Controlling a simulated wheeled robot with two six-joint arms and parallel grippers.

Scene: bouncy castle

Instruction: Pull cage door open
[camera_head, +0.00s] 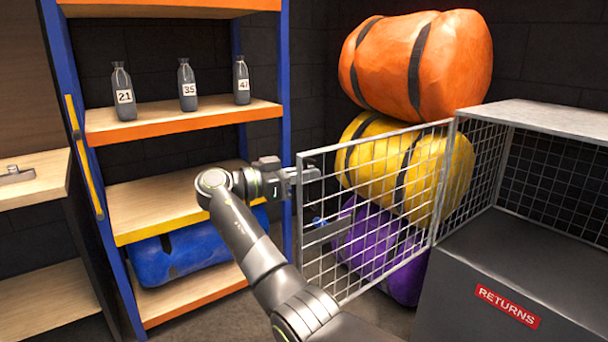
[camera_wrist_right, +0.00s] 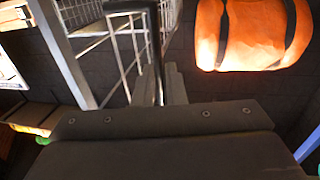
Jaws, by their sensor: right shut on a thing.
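The cage door (camera_head: 385,200), a white wire mesh panel in a pale frame, stands swung out to the left from the returns cage (camera_head: 515,250). Its hinge side is at the cage's front left post. My right gripper (camera_head: 306,174) is shut at the door's free edge, near the upper part. In the right wrist view, my right gripper (camera_wrist_right: 160,88) has its grey fingers around a dark bar (camera_wrist_right: 156,45) beside the white mesh. The exact grip is partly hidden. My left gripper is out of view.
Orange (camera_head: 425,60), yellow (camera_head: 430,165) and purple (camera_head: 385,250) bundles are stacked behind the door. A blue and orange shelf (camera_head: 165,125) with numbered bottles and a blue bundle (camera_head: 200,245) stands left of the door, close to its free edge.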

